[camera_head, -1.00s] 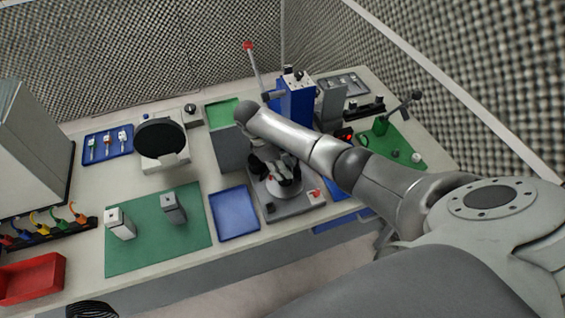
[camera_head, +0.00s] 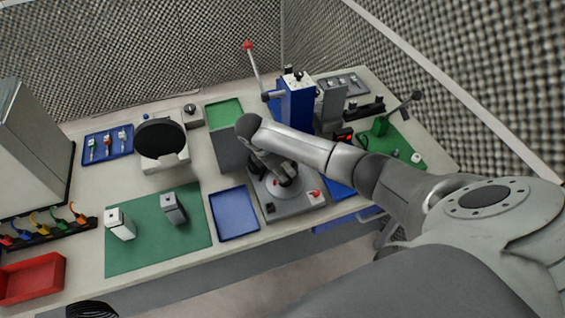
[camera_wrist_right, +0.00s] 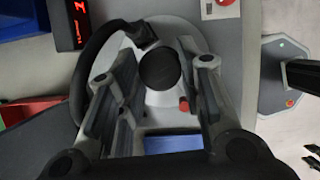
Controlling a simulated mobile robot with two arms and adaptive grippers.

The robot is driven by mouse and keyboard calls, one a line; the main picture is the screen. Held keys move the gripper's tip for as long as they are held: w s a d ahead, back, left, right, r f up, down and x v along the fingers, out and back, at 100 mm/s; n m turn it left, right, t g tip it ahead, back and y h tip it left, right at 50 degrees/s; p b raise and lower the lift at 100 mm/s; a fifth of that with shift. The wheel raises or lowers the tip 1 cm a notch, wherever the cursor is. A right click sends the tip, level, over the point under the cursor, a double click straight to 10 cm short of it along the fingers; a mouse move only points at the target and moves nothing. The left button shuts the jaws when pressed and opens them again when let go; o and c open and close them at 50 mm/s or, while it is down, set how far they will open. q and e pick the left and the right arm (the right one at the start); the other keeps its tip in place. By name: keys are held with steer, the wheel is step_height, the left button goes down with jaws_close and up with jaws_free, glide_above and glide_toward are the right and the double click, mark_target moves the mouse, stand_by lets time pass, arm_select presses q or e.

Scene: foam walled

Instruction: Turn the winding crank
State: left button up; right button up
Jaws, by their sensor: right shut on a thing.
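The winding crank unit is a grey base plate (camera_head: 292,208) at the front middle of the bench, with a pale round disc (camera_head: 270,188) and a red mark on it. In the right wrist view the disc (camera_wrist_right: 166,98) carries a dark round knob (camera_wrist_right: 159,69) between my fingers. My right gripper (camera_head: 285,178) reaches down over the disc; in the wrist view its fingers (camera_wrist_right: 165,78) stand either side of the knob, shut on it. The exact finger contact is hard to see, and my arm hides part of the unit.
A red button (camera_head: 315,194) sits on the base's right corner. A blue tray (camera_head: 234,213) lies to its left and a grey bin with green inside (camera_head: 226,113) behind. A blue lever press (camera_head: 297,106) and a red display (camera_head: 345,135) stand near my forearm.

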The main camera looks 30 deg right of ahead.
steer(key=shift+d+r+n+t, duration=0.1)
steer(key=shift+n+t, duration=0.4)
steer(key=shift+n, duration=0.7)
steer(key=shift+d+r+n+t, duration=0.1)
steer(key=shift+n+t, duration=0.4)
steer(key=shift+n, duration=0.7)
steer(key=shift+s+n+t+y, duration=0.1)
steer(key=shift+n+t+y, duration=0.25)
steer(key=shift+n, duration=0.75)
steer(key=shift+s+n+t+y, duration=0.15)
steer(key=shift+n+t, duration=0.3)
steer(key=shift+n, duration=0.65)
steer(key=shift+d+n+t+y, duration=0.1)
steer(key=shift+n+t+y, duration=0.25)
steer(key=shift+n, duration=0.85)
steer(key=shift+d+n+t+y, duration=0.1)
steer(key=shift+n+t+y, duration=0.2)
steer(key=shift+n, duration=0.9)
steer(key=shift+d+n+t+y, duration=0.15)
steer(key=shift+n+y, duration=0.25)
steer(key=shift+n, duration=0.55)
steer(key=shift+a+n+t+y, duration=0.1)
steer(key=shift+n+y, duration=0.25)
steer(key=shift+n, duration=0.6)
steer(key=shift+n, duration=0.4)
steer(key=o, duration=1)
steer(key=shift+f, duration=0.1)
steer(key=shift+o, duration=0.2)
steer(key=shift+s, duration=0.1)
